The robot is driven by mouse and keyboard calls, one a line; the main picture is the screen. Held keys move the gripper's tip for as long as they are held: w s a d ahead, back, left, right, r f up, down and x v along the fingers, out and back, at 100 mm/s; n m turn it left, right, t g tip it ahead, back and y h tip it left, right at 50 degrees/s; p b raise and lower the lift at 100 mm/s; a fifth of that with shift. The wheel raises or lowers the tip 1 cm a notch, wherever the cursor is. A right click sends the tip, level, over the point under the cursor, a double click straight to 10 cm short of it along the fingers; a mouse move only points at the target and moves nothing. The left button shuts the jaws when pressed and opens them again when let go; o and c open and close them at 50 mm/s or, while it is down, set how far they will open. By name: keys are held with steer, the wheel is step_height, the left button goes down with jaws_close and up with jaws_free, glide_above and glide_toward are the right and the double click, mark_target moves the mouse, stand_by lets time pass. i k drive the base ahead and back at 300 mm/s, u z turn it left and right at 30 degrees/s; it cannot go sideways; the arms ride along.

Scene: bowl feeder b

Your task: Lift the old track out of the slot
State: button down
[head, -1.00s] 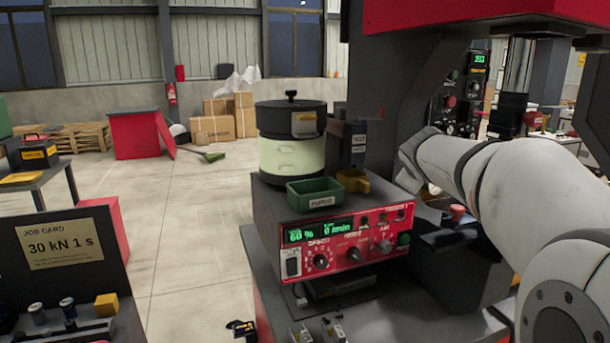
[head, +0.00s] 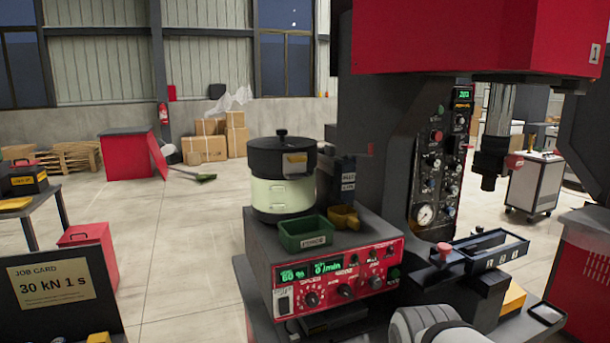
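The bowl feeder (head: 282,190), pale green with a black lidded top, stands on a dark cabinet with a red control panel (head: 338,280). A dark upright block (head: 342,180) with small labels stands just right of the bowl. I cannot clearly make out the old track or its slot. A dark open frame (head: 490,250) with small number marks sits at the right, in front of the press; I cannot tell whether it holds a track. My gripper is not in view; only a pale link of my arm shows at the bottom edge.
A green bin (head: 306,234) and a yellow tray (head: 344,217) stand on the cabinet top. The red and black press (head: 470,40) overhangs the right side, its ram hanging down. A job card board (head: 60,295) stands at lower left.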

mark_target(329, 158)
steer(key=k, duration=1.05)
steer(key=z, duration=0.35)
steer(key=i, duration=1.6)
steer(key=u, duration=0.6)
